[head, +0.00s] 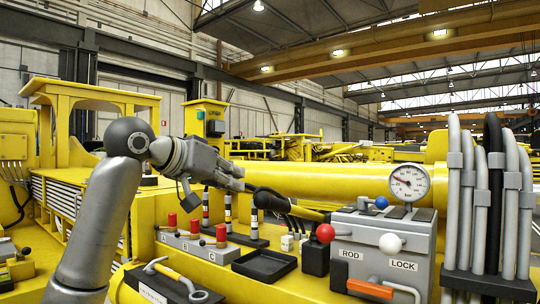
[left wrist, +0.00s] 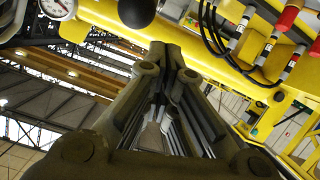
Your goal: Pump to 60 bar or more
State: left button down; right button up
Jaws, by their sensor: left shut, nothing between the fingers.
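The pump unit is a grey box (head: 385,245) marked ROD and LOCK. A round white pressure gauge (head: 410,183) stands on top. Its needle points to the upper left; the value is too small to read. A lever with a black grip (head: 271,199) reaches left from the box. My left gripper (head: 243,181) is shut and empty, just left of and above the grip end; I cannot tell if they touch. In the left wrist view the closed fingers (left wrist: 170,55) point toward a black round end (left wrist: 137,10), with the gauge (left wrist: 57,7) at upper left. My right gripper is out of view.
Left are a red-knobbed valve block (head: 195,243) and an empty black tray (head: 264,265). Grey hoses (head: 453,190) stand at right.

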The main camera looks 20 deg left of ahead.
pick_arm(q)
notch_tip(320, 180, up, 8)
jog(key=d+g+p, duration=0.2)
jog(key=p, duration=0.2)
jog(key=shift+s+r+m+g+y, duration=0.15)
jog(key=shift+m+g+y, duration=0.15)
jog(key=shift+g+y, duration=0.1)
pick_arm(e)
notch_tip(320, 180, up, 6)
pick_arm(q)
jog(key=p+x, duration=0.2)
jog(key=x, duration=0.1)
jog(key=f+p+x, duration=0.1)
jog(key=x, duration=0.3)
jog(key=s+p+x, duration=0.1)
jog(key=p+x, duration=0.1)
jog(key=x, duration=0.2)
jog(key=shift+f+p, duration=0.1)
jog(key=shift+p, duration=0.25)
jog(key=shift+s+f+p, duration=0.3)
jog(key=shift+s+f, duration=0.25)
jog(key=shift+f, duration=0.5)
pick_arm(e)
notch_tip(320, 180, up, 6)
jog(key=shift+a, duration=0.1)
